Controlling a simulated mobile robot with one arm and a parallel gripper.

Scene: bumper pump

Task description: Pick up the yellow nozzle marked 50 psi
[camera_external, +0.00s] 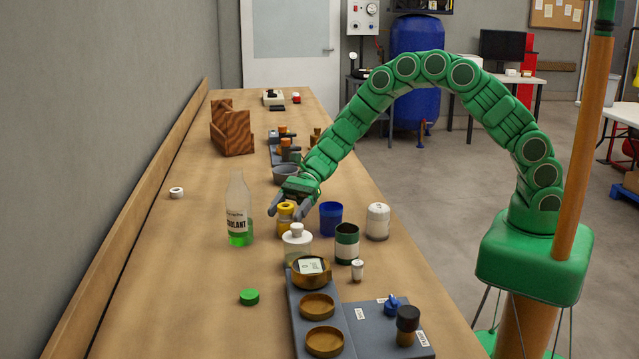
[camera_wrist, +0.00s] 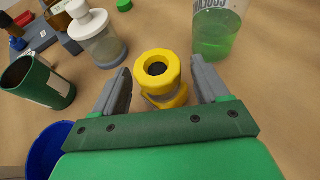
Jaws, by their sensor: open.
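The yellow nozzle (camera_wrist: 158,72) stands upright on the bench, with a dark round hole in its top. It also shows in the external view (camera_external: 286,218), partly covered by my fingers. No 50 psi marking can be read on it. My gripper (camera_wrist: 160,88) is open, with one grey finger on each side of the nozzle. Gaps show between the fingers and the nozzle in the wrist view. In the external view my gripper (camera_external: 288,211) reaches down over the nozzle from behind.
A coolant bottle (camera_external: 238,212) stands left of the nozzle. A clear jar with a white lid (camera_external: 297,245) stands just in front. A blue cup (camera_external: 330,218) and a dark green can (camera_external: 347,244) stand at its right. A green cap (camera_external: 249,297) lies on clear bench at front left.

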